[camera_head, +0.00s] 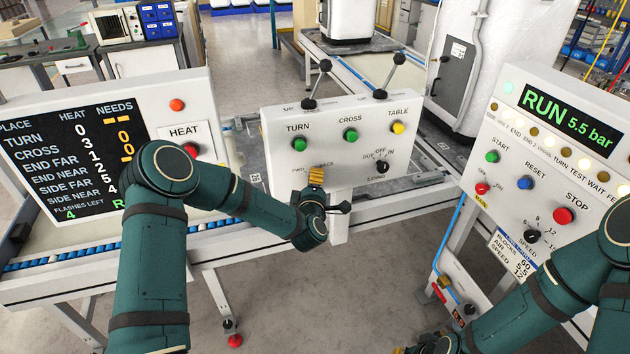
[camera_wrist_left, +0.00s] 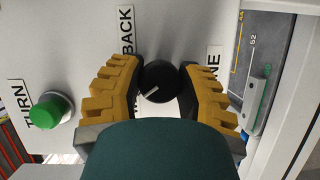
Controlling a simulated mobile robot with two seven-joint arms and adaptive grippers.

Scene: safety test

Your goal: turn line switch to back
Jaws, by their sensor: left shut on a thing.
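The line switch (camera_wrist_left: 160,78) is a round black knob with a white mark, seen in the left wrist view. Its mark slants to the lower left of that picture, not straight at the BACK label (camera_wrist_left: 126,31). My left gripper (camera_wrist_left: 158,84) has its yellow fingers on both sides of the knob and is shut on it. In the head view my left gripper (camera_head: 316,178) is at the lower part of the middle panel (camera_head: 340,115), and the knob is hidden behind it. My right arm comes in from the right; its gripper (camera_head: 440,345) is partly cut off at the bottom edge.
The middle panel carries the green TURN button (camera_head: 299,145), green CROSS button (camera_head: 351,135), yellow TABLE button (camera_head: 398,128), a black signal knob (camera_head: 382,166) and two levers on top. A display board (camera_head: 75,150) stands left. A RUN panel (camera_head: 545,150) stands right.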

